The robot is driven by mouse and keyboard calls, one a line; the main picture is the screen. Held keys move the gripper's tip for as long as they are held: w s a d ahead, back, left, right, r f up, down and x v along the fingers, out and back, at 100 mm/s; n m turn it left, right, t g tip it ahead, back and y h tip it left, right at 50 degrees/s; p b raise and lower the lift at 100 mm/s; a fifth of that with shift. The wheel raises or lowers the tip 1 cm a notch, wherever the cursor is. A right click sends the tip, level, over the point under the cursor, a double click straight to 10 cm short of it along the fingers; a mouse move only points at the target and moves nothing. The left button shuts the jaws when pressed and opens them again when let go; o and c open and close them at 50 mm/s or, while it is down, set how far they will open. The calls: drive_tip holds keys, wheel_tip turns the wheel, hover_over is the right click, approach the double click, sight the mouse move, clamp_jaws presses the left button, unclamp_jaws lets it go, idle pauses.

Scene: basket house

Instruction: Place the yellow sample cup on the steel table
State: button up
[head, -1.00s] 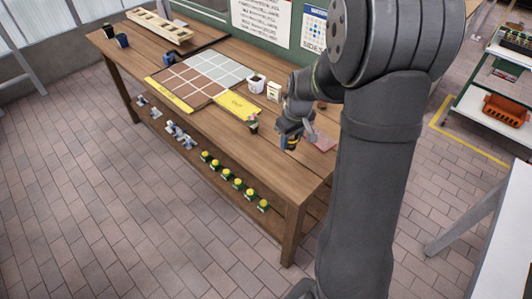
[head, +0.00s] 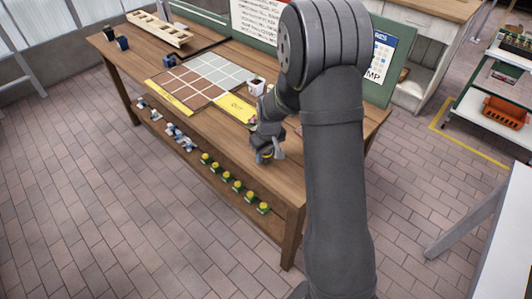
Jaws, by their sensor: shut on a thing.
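My gripper (head: 266,157) is over the front edge of the wooden bench, pointing down. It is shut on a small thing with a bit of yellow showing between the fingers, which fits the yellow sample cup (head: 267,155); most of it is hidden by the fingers. A pale grey table (head: 492,235) with a grey leg, which looks like the steel table, is cut off by the right edge of the view. My gripper is well to the left of it.
The wooden bench (head: 215,125) carries a tiled mat (head: 205,78), a yellow OUT strip (head: 236,106), a white cup (head: 257,86) and a wooden rack (head: 160,28). Several yellow-topped items (head: 236,185) stand on its lower shelf. An orange crate (head: 503,112) is on a shelf cart. Floor lies open between bench and table.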

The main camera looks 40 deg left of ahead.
drive_tip(key=shift+f, duration=0.15)
drive_tip(key=o, duration=1)
drive_tip(key=shift+c, duration=0.2)
drive_tip(key=shift+o, duration=0.5)
wheel_tip(320, 180, up, 17)
drive_tip(key=d, duration=0.2)
drive_tip(key=shift+s, duration=0.4)
